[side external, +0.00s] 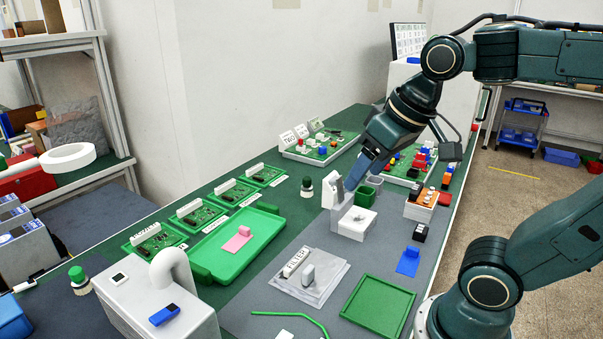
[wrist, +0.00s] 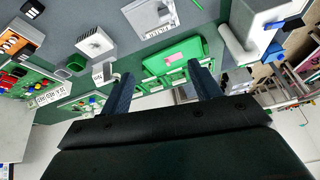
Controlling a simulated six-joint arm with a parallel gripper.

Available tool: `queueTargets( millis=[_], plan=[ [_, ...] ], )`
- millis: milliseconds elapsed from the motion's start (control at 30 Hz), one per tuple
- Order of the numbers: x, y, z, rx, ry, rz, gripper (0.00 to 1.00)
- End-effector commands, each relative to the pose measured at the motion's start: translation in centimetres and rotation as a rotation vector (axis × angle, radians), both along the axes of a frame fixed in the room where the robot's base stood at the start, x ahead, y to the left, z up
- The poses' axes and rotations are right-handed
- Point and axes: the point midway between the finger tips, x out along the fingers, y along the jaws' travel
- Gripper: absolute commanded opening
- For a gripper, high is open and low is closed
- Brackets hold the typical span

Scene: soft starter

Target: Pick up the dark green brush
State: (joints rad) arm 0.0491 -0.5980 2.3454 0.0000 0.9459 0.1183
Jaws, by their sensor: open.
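I cannot make out a dark green brush with certainty. A similar upright piece with a green top and white band (side external: 78,280) stands at the front left. My gripper (side external: 356,182) is tilted down above the grey and white fixture (side external: 333,193), close to a green cup (side external: 364,195). In the wrist view, the two blue fingers of my gripper (wrist: 162,86) are spread wide with nothing between them.
A green tray (side external: 212,258) holding a pink piece (side external: 237,239) lies left of centre, beside several circuit boards. A grey filter plate (side external: 303,279) and an empty green tray (side external: 378,306) lie in front. A white machine with a curved spout (side external: 160,300) stands front left.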

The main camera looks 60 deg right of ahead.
Motion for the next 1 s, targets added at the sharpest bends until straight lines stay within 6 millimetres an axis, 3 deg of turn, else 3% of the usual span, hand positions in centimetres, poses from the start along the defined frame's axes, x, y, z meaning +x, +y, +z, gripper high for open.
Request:
queueTargets(
  millis=[233,533,1000],
  plan=[
    [5.3,-2.0,2.4,0.062,0.051,-0.193,0.63],
    [11.6,-5.1,3.8,0.134,0.105,-0.427,0.63],
    [21.0,-12.0,2.5,0.234,0.181,-0.804,0.63]
  ],
)
